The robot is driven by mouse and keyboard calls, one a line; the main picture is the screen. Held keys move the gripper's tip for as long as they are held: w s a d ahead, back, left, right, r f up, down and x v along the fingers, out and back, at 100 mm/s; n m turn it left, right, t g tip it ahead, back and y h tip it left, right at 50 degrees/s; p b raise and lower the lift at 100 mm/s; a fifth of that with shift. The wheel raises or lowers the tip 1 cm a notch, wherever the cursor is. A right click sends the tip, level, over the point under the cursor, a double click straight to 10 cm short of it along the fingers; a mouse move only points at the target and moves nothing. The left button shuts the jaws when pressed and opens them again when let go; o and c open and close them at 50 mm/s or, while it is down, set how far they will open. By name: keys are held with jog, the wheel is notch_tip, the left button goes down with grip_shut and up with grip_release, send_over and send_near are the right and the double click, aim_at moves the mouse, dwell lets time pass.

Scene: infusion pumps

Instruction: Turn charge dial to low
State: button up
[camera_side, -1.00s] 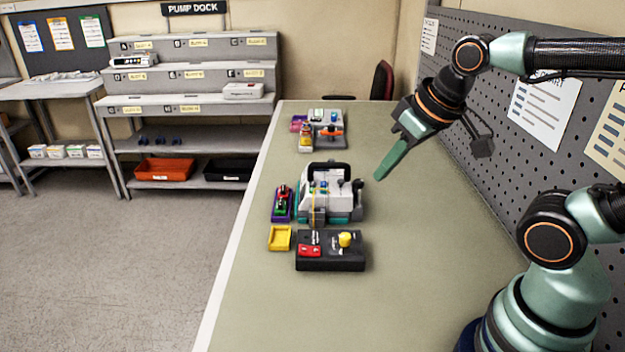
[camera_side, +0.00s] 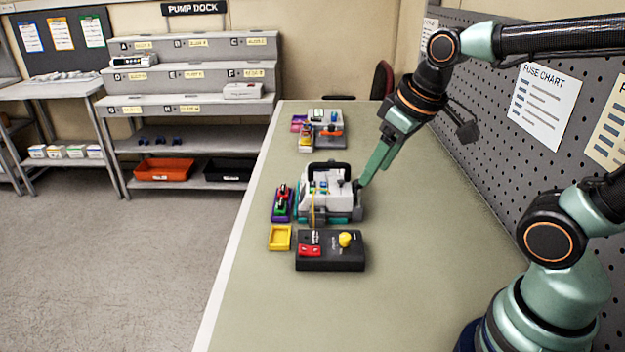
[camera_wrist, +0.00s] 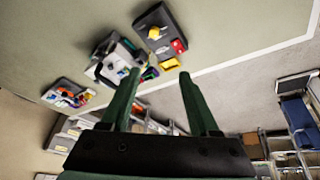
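A black box (camera_side: 330,262) sits on the bench with a yellow dial (camera_side: 345,240) on its top and a red part (camera_side: 309,250) at its left. The dial's markings are too small to read. The box also shows in the wrist view (camera_wrist: 147,20), with the dial (camera_wrist: 154,33) on it. My gripper (camera_side: 362,184) points down beside the right end of the grey pump (camera_side: 335,205), behind the black box and apart from the dial. In the wrist view the gripper's two green fingers (camera_wrist: 160,73) are spread with nothing held between them.
The pump with a dark handle stands just behind the box. A yellow tray (camera_side: 279,238) and a purple holder (camera_side: 281,205) are at the left. Another grey unit (camera_side: 326,128) stands farther back. A pegboard wall (camera_side: 500,150) borders the right; the bench between is clear.

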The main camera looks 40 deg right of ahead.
aim_at(345, 235)
jog(key=w+d+f+n+g, duration=0.2)
jog(key=w+f+n+g, duration=0.35)
jog(key=w+f, duration=0.3)
jog(key=shift+t, duration=0.45)
jog(key=f, duration=1.2)
jog(key=shift+s, duration=0.35)
grip_shut()
